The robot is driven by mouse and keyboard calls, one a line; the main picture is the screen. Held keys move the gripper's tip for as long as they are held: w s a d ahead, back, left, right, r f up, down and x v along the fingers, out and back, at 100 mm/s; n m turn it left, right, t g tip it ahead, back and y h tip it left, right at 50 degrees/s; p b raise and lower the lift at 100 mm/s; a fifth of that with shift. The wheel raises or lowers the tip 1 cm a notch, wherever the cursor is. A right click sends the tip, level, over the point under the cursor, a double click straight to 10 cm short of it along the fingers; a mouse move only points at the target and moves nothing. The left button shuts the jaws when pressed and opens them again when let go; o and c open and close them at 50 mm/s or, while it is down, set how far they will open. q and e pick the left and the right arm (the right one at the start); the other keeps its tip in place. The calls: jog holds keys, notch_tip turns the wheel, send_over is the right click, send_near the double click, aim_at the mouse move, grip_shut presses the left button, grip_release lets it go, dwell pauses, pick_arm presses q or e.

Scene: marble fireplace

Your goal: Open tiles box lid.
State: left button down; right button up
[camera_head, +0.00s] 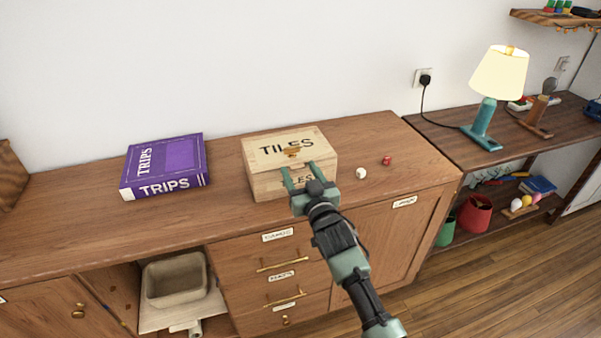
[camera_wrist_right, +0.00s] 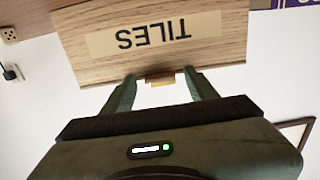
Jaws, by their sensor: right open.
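The tiles box (camera_head: 262,187) is a pale wooden box on the sideboard, with TILES on its top and front. Its lid (camera_head: 257,149) looks shut. A small brass piece (camera_head: 292,151) shows at the lid, near my fingertips. My right gripper (camera_head: 298,169) is open and empty at the front of the box, its fingers partly covering the front label. In the right wrist view the box (camera_wrist_right: 70,35) is upside down, and the brass piece (camera_wrist_right: 160,77) shows between the two open fingers (camera_wrist_right: 161,84). Whether they touch the box I cannot tell. My left gripper is not in view.
A purple TRIPS box (camera_head: 165,165) lies left on the sideboard (camera_head: 70,220). A white die (camera_head: 361,173) and a red die (camera_head: 387,160) lie right of the tiles box. A lamp (camera_head: 495,90) stands on the right shelf unit. Sideboard top between the boxes is clear.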

grip_shut()
dwell(1.4)
